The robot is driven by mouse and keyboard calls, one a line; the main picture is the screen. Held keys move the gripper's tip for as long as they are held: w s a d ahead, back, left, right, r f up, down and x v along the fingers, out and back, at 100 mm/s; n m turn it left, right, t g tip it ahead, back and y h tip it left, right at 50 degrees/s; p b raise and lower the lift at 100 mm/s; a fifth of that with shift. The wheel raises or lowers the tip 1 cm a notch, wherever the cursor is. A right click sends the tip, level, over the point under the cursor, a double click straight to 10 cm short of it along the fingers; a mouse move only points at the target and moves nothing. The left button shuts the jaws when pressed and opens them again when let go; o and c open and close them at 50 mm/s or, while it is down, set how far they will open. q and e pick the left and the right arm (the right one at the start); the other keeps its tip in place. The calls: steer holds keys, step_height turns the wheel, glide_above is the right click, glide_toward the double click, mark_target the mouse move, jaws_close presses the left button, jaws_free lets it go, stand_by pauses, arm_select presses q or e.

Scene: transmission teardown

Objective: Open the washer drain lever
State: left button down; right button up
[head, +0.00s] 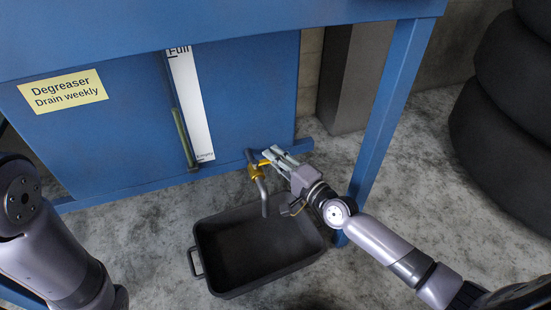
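The blue washer (130,130) has a drain pipe low on its front right. A brass valve (256,174) with a small yellow lever (265,163) sits on this pipe, and a grey spout (264,200) bends down from it. My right gripper (268,155) reaches in from the right, with its fingertips at the lever. The fingers cover part of the lever and pipe, so I cannot tell whether they grip it or how far apart they are. My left arm shows at the left edge, but its gripper is out of view.
A black drain pan (214,270) stands on the concrete floor below the spout and looks empty. The washer's blue leg (388,110) stands close to my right arm. Stacked tires (500,130) are at the right. A level gauge (192,105) is on the washer front.

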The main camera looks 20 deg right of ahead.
jaws_close()
stand_by(0.4)
